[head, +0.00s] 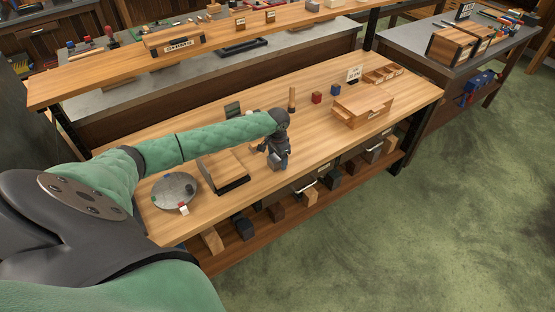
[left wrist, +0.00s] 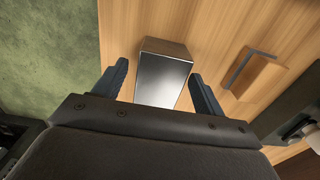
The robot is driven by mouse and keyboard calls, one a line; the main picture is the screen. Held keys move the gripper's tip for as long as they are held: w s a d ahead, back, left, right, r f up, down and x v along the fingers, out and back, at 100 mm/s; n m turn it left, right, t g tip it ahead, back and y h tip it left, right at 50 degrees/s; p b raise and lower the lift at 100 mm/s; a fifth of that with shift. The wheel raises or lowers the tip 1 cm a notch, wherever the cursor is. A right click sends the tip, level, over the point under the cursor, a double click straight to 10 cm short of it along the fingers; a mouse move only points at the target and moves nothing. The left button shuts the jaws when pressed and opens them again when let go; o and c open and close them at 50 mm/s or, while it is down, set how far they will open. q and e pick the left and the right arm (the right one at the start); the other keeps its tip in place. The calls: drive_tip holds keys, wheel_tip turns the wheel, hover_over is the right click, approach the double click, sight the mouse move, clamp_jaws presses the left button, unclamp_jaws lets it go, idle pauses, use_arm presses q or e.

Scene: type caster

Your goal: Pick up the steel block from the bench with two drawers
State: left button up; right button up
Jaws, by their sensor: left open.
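The steel block (left wrist: 163,78) is a plain grey metal block on the wooden bench top. In the left wrist view it sits between the two dark fingers of my left gripper (left wrist: 158,73), with a gap showing by each fingertip. The gripper is open. In the head view my left gripper (head: 278,158) points down over the front part of the bench (head: 330,142), and it largely hides the block. The bench has two drawers with metal handles under its top. My right gripper is not in view.
In the left wrist view, a wooden piece with a grey edge (left wrist: 259,76) lies right of the block. In the head view, a wooden box (head: 224,170) and a round grey plate (head: 175,190) stand left of the gripper. A wooden organizer (head: 362,110) stands to the right.

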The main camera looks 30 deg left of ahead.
use_arm(q)
clamp_jaws()
idle(0.5)
drive_tip(key=shift+r, duration=0.2)
